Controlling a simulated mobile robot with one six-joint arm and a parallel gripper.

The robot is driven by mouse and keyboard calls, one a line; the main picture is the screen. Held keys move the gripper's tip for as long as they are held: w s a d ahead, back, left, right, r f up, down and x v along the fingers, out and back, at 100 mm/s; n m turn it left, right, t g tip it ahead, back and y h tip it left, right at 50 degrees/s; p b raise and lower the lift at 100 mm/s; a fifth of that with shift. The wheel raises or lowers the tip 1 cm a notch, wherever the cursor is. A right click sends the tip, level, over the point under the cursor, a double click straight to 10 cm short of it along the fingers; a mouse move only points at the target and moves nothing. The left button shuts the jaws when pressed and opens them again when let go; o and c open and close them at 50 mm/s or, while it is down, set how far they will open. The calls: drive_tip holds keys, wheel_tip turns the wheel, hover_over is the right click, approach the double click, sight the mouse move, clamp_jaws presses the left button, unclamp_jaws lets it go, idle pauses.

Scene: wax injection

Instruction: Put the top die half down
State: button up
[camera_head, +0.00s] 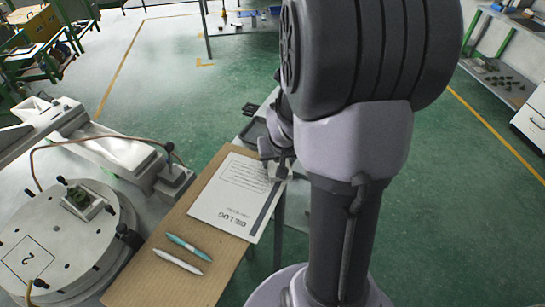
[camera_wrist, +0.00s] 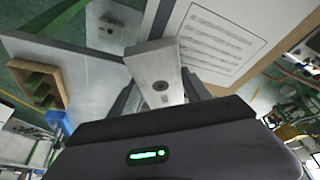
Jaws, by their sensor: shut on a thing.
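My gripper (camera_wrist: 160,88) is shut on a grey metal block with a round hole in its face, the top die half (camera_wrist: 153,65). In the head view my gripper (camera_head: 276,160) is small and partly behind my arm, near the right edge of the paper sheet; the held block is hard to make out there. In the head view a small metal die block (camera_head: 82,205) with a green piece in it sits on the round plate (camera_head: 65,262) marked 2. I cannot tell the held block's height above the surface.
The wrist view shows a wooden tray (camera_wrist: 20,66) with green pieces and a grey block (camera_wrist: 107,35) on a grey surface. An injection machine (camera_head: 120,150) stands left.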

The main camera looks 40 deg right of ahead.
drive_tip(key=shift+f+b, duration=0.3)
drive_tip(key=shift+b, duration=0.15)
drive_tip(key=shift+f, duration=0.2)
